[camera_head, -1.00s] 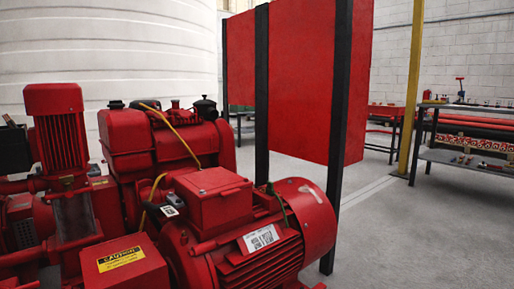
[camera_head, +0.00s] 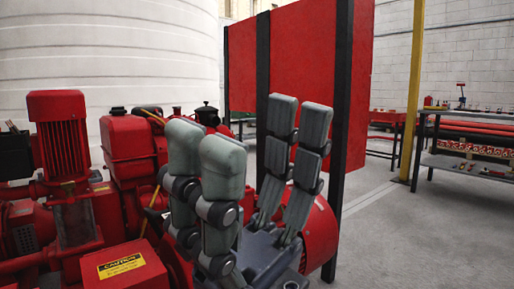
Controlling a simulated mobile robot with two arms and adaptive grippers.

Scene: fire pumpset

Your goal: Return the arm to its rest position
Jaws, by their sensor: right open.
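My right gripper (camera_head: 245,150) stands in the lower middle of the head view, its grey fingers pointing up and spread apart. It is open, with nothing between the fingers. It is in front of the red motor (camera_head: 319,235) and hides most of it. My left gripper is not in view.
A red pumpset with an upright motor (camera_head: 59,135) and a caution-labelled box (camera_head: 124,272) fills the left. A red panel (camera_head: 305,75) on black posts (camera_head: 342,130) stands behind. A yellow post (camera_head: 412,100) and a workbench (camera_head: 465,160) are at right. The grey floor (camera_head: 400,240) there is clear.

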